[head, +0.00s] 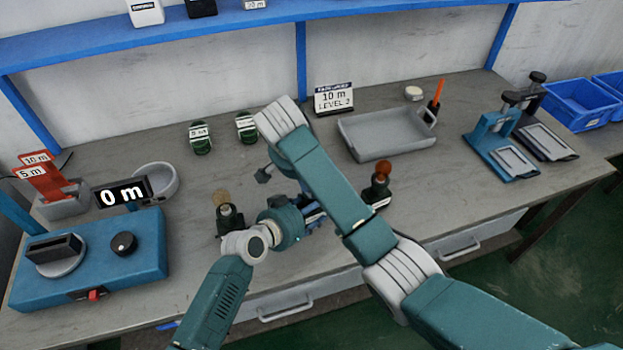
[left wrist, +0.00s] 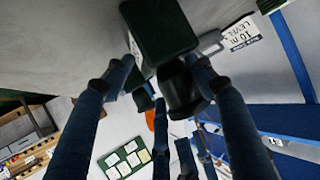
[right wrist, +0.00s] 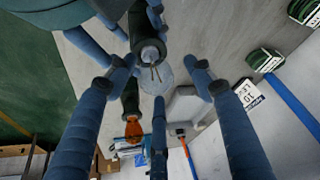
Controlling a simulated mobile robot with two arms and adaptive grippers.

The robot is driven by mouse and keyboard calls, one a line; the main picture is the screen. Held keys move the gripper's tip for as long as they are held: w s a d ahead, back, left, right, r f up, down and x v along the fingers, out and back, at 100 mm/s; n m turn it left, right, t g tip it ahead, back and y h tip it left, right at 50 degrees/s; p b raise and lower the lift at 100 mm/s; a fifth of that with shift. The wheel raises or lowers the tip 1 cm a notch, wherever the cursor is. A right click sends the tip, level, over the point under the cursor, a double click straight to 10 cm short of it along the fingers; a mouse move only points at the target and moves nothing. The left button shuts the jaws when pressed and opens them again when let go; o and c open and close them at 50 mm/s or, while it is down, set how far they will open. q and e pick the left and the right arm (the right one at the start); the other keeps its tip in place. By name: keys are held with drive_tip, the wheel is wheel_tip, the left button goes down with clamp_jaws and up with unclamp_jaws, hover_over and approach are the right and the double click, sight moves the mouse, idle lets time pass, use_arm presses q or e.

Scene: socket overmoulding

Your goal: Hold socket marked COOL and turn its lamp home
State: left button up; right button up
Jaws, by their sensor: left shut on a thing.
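My left gripper (left wrist: 158,68) is shut on a dark green socket (left wrist: 160,28), seen close up in the left wrist view. In the right wrist view the held socket (right wrist: 145,35) carries a clear lamp (right wrist: 155,75) with visible filament wires. My right gripper (right wrist: 165,68) is open, with its fingers spread around this lamp. In the head view my arms largely hide this area. Another socket with an amber lamp (head: 222,198) stands left of it, and one with an orange-red lamp (head: 380,180) stands right. I cannot read the word COOL on any socket.
A blue tester (head: 90,262) with a "0 m" display (head: 122,192) stands at left, near a round grey dish (head: 165,178). A grey tray (head: 362,150) and a "10 m" sign (head: 333,98) are behind. Two presses (head: 490,150) stand at right. Two green labelled items (head: 200,138) lie at the back.

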drive_tip(key=shift+s+f, duration=0.1)
drive_tip(key=shift+f, duration=0.05)
wheel_tip(320, 180, up, 10)
drive_tip(key=shift+r, duration=0.1)
idle(0.4)
